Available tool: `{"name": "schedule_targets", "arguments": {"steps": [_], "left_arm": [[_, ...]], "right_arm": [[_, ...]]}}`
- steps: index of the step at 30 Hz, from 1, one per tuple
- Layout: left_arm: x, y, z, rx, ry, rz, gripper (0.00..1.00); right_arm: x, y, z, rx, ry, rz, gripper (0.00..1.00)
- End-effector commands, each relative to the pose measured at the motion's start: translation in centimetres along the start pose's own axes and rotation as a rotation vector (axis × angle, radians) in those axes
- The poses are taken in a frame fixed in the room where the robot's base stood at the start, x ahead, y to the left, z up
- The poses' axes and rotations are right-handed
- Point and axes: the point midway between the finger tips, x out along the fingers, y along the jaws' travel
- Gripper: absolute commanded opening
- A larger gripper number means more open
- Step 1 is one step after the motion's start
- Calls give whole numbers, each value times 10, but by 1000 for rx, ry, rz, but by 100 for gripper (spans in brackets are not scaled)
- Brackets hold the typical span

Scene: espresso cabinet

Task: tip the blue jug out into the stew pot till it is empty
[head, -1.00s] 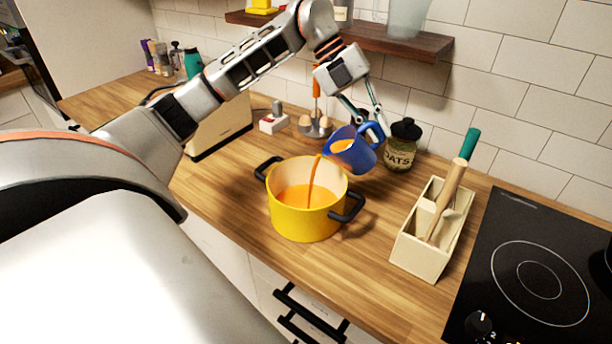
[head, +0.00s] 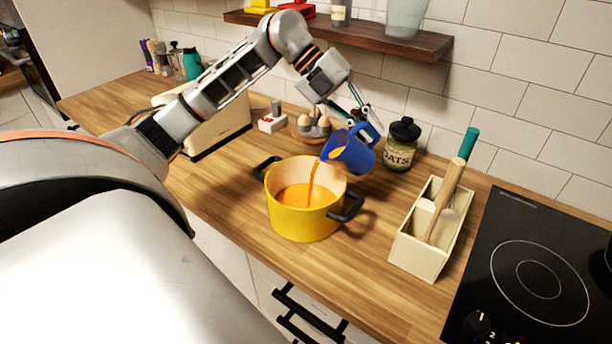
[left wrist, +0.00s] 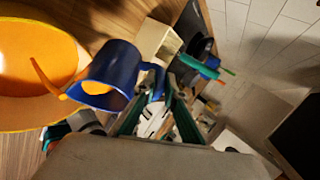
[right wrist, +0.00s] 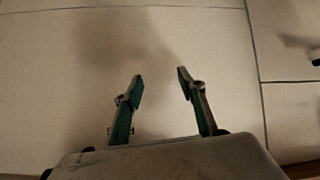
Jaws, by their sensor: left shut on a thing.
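The blue jug (head: 352,156) is tilted steeply to the left above the right side of the yellow stew pot (head: 300,222). An orange stream (head: 311,183) runs from its lip into orange liquid (head: 305,196) in the pot. Some orange liquid still shows inside the jug. My left gripper (head: 368,126) is shut on the jug's handle. The left wrist view also shows the jug (left wrist: 112,72), the stream and the pot (left wrist: 75,118). My right gripper (right wrist: 158,86) is open and empty in the right wrist view, facing a pale surface.
A jar of oats (head: 401,146) stands right behind the jug. A cream utensil holder (head: 420,254) stands right of the pot, before the black hob (head: 540,270). An egg holder (head: 313,126) and a toaster (head: 222,128) are behind. A wooden shelf (head: 350,36) hangs above.

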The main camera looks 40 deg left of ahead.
Motion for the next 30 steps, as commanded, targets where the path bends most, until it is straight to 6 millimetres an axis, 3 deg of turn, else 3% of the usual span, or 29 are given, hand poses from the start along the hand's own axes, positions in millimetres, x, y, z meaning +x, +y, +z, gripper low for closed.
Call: {"name": "schedule_targets", "arguments": {"steps": [30], "left_arm": [[-10,12,-7,75,-37,-185,0]], "right_arm": [[0,0,0,-1,0,0,40]]}}
